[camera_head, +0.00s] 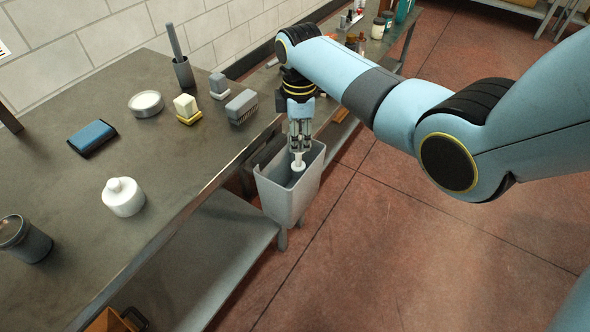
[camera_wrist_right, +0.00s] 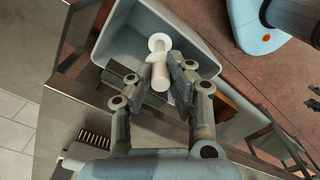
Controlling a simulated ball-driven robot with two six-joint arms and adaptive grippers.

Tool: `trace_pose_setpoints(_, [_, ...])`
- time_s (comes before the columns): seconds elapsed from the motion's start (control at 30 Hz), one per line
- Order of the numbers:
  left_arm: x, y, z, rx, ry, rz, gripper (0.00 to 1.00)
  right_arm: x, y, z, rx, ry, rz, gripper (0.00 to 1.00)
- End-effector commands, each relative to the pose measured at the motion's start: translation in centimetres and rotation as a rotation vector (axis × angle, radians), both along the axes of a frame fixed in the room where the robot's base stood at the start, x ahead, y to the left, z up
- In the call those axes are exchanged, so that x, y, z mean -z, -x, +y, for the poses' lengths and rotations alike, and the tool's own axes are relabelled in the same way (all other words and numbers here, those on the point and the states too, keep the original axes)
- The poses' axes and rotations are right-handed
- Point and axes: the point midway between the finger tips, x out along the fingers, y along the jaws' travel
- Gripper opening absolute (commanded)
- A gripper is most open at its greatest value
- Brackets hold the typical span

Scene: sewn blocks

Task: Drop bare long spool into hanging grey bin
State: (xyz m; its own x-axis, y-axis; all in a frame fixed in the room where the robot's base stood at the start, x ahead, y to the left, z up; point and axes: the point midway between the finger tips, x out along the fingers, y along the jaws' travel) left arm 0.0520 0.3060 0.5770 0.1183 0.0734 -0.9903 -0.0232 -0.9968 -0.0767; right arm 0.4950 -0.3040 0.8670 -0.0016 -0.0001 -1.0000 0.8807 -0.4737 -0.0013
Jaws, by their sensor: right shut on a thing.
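The bare long spool (camera_head: 299,164) is white with a flared end and hangs from my right gripper (camera_head: 299,143), which is shut on it. In the right wrist view the spool (camera_wrist_right: 158,62) lies between the two fingers of my right gripper (camera_wrist_right: 160,82). My left gripper is not in view.
The dark bench (camera_head: 75,205) carries a white jar (camera_head: 123,197), a blue pad (camera_head: 92,137), a round tin (camera_head: 146,104), a brush (camera_head: 242,107), small blocks and a dark canister (camera_head: 24,239). A lower shelf (camera_head: 215,260) lies beside the bin. The red floor to the right is open.

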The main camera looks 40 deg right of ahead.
Motion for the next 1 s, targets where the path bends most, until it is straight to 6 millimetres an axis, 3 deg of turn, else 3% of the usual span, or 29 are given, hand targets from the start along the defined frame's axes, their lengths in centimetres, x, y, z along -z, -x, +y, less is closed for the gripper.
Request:
trace_pose_setpoints(0.17, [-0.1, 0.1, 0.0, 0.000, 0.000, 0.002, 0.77, -0.2, 0.0, 0.0, 0.000, 0.000, -0.001, 0.00])
trace_pose_setpoints(0.2, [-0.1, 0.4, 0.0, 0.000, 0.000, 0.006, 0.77, -0.2, 0.0, 0.0, 0.000, 0.000, -0.001, 0.22])
trace_pose_setpoints(0.37, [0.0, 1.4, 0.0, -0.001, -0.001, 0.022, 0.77, -0.2, 0.0, 0.0, 0.000, 0.000, -0.001, 0.43])
trace_pose_setpoints(0.73, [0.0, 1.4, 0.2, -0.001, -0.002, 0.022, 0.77, -0.8, -0.1, 0.0, 0.000, 0.001, -0.004, 0.44])
trace_pose_setpoints(1.0, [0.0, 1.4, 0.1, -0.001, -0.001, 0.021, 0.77, -6.2, -0.2, 0.0, -0.001, 0.001, -0.006, 0.44])
